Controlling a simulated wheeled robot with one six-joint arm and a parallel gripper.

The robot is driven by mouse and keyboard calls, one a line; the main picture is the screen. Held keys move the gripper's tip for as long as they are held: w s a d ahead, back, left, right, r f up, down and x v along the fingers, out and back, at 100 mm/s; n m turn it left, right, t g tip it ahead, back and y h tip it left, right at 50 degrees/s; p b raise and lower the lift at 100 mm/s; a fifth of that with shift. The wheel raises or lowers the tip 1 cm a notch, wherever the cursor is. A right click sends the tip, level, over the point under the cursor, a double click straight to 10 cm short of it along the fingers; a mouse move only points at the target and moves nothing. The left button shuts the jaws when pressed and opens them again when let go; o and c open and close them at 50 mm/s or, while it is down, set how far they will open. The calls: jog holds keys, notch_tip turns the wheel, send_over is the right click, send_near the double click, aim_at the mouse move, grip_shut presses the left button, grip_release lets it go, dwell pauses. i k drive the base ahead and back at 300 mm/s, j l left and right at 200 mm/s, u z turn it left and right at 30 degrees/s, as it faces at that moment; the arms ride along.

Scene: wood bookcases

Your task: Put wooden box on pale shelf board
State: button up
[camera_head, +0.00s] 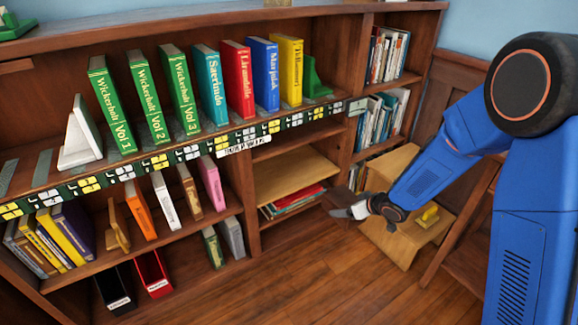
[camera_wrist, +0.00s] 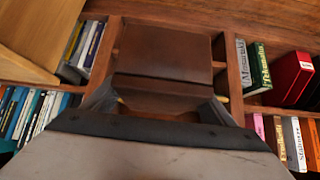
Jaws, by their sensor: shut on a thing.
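The wooden box (camera_wrist: 163,48) is dark brown and sits between the two fingers of my gripper (camera_wrist: 165,104) in the wrist view. In the head view my gripper (camera_head: 345,211) is low, right of the middle, and points left toward the bookcase. The box (camera_head: 338,195) shows there only as a small dark shape at the fingertips, hard to make out against the floor. The pale shelf board (camera_head: 290,178) is in the bookcase's middle bay, up and left of my gripper and apart from it. I cannot make the board out in the wrist view.
Red and white books (camera_head: 292,201) lie flat under the pale board. A book-filled bay (camera_head: 379,118) is to the right. The floor (camera_head: 300,265) in front is clear.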

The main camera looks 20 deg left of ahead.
aim_at(294, 171)
jog(key=i+j, duration=0.1)
jog(key=j, duration=0.25)
jog(key=i+j, duration=0.15)
jog(key=j, duration=0.25)
jog(key=i+j, duration=0.1)
jog(key=j, duration=0.25)
jog(key=i+j, duration=0.15)
jog(key=j, duration=0.25)
